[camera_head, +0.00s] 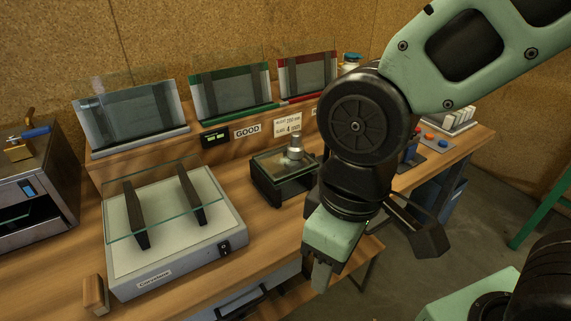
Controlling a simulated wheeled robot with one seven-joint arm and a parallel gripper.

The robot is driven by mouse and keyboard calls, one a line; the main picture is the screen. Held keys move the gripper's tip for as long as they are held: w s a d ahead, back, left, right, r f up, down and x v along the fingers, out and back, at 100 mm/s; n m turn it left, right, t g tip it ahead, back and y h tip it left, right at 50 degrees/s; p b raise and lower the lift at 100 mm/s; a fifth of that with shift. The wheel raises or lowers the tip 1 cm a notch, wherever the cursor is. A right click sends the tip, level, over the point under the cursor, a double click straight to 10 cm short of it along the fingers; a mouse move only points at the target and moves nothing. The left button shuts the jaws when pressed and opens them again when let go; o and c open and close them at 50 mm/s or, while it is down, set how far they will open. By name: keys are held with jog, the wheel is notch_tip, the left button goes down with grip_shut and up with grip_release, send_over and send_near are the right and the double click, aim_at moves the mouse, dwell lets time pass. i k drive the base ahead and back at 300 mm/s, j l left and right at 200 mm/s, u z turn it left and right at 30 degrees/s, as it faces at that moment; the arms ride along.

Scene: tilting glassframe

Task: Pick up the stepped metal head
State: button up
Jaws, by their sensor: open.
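The stepped metal head (295,149) is a small silver piece with round steps. It stands upright on the small dark box with a glass top (270,186) near the middle of the bench. My gripper (318,274) hangs pointing down to the right of the box and nearer the camera, apart from the head. It is open, and nothing shows between its fingers. My arm hides part of the bench just right of the box.
A white light box (165,262) with a glass pane on two dark supports stands left of the small box. Glass panels in grey, green (232,90) and red (307,73) frames stand on the raised shelf behind. A wooden block (95,294) lies at the front left.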

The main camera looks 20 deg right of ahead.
aim_at(295, 150)
jog(key=i+u, duration=0.25)
jog(key=u, duration=0.25)
jog(key=i+l+u, duration=0.15)
jog(key=u, duration=0.3)
jog(key=i+l, duration=0.05)
jog(key=i, duration=0.05)
